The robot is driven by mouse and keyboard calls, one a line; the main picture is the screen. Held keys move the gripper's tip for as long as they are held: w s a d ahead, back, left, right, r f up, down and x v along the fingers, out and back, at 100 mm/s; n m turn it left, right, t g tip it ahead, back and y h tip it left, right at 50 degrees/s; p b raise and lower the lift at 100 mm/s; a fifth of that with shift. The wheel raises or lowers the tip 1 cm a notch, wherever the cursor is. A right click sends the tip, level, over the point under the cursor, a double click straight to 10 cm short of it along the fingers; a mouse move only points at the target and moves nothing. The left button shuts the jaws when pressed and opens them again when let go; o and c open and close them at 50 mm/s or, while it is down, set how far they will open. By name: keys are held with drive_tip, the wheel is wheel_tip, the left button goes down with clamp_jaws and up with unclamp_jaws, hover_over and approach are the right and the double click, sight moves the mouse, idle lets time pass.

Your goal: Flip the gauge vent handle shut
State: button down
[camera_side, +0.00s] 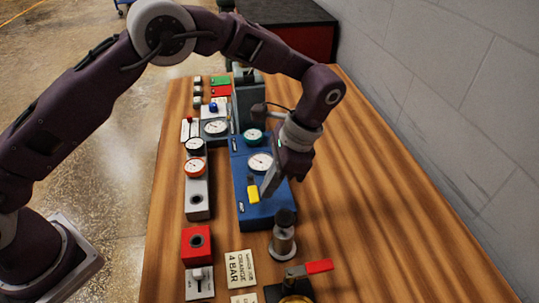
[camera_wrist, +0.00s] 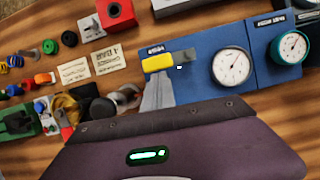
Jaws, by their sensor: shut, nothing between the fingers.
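The yellow handle (camera_side: 253,193) lies on the blue gauge block (camera_side: 265,212), on the near side of a white dial (camera_side: 260,162). In the wrist view the yellow handle (camera_wrist: 158,63) lies roughly in line with a grey piece at its right end, left of the dial (camera_wrist: 232,67). I take it for the gauge vent handle; its label is too small to read. My gripper (camera_side: 268,186) is shut and empty, pointing down just beside the handle. In the wrist view its fingers (camera_wrist: 158,88) reach the handle's lower edge; contact cannot be told.
A teal-rimmed gauge (camera_wrist: 290,47) stands beyond the dial. A metal cylinder with a black knob (camera_side: 284,238) and a red-handled valve (camera_side: 318,267) stand nearer. A red box (camera_side: 197,244) and printed cards (camera_side: 240,268) lie to the left. The table's right side is clear.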

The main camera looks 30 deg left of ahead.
drive_tip(key=shift+r, duration=0.1)
drive_tip(key=v, duration=0.7)
wheel_tip(320, 180, up, 10)
drive_tip(key=n+t+h, duration=0.1)
drive_tip(key=n+t, duration=0.1)
hover_over(255, 185)
drive_tip(key=s+a+r+n+t+h, duration=0.2)
drive_tip(key=s+a+r+n, duration=0.1)
drive_tip(key=s+a+r, duration=0.35)
drive_tip(key=s+a+f+n+t, duration=0.1)
drive_tip(key=s+a+n+t, duration=0.1)
drive_tip(key=s, duration=0.6)
drive_tip(key=s+a+f+n+t, duration=0.1)
drive_tip(key=s+a, duration=0.3)
drive_tip(key=s, duration=0.4)
drive_tip(key=shift+f+n+t, duration=0.4)
drive_tip(key=shift+n+t, duration=0.4)
